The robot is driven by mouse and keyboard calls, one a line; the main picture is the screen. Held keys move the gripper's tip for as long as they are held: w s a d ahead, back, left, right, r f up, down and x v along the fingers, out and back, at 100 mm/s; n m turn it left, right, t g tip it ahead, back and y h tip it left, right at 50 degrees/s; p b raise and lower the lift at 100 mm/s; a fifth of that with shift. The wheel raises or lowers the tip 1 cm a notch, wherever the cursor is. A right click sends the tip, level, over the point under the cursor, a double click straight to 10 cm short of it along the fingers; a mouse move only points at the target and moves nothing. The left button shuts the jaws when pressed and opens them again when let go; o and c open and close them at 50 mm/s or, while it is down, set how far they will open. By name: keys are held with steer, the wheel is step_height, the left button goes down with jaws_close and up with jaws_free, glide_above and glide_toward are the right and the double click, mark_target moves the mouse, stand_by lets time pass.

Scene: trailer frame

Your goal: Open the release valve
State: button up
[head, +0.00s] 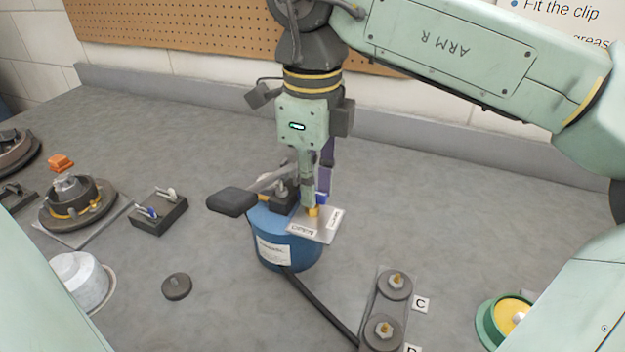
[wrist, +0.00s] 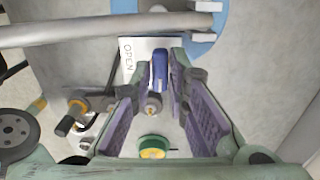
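The blue pump (head: 275,240) stands upright on the bench, with a dark grip and grey lever on top. A tilted plate (head: 325,234) marked OPEN and CLOSE sticks out at its right; its OPEN side shows in the wrist view (wrist: 126,55). The release valve shows a small yellow part (head: 312,211) over the plate and, in the wrist view, a blue lever (wrist: 160,72). My gripper (head: 318,190) points down over the valve. Its purple-padded fingers (wrist: 165,90) are apart, with the lever between or just beyond their tips. Contact cannot be made out.
A black hose (head: 315,300) runs from the pump toward two posts (head: 372,320), with a C label beside them. A green and yellow cup (head: 508,315) is at the right. A clip block (head: 158,215), grey disc (head: 176,286) and hub (head: 75,200) stand at the left.

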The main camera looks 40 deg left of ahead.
jaws_close()
steer(key=shift+m, duration=0.4)
steer(key=m, duration=1.2)
steer(key=shift+m, duration=2.5)
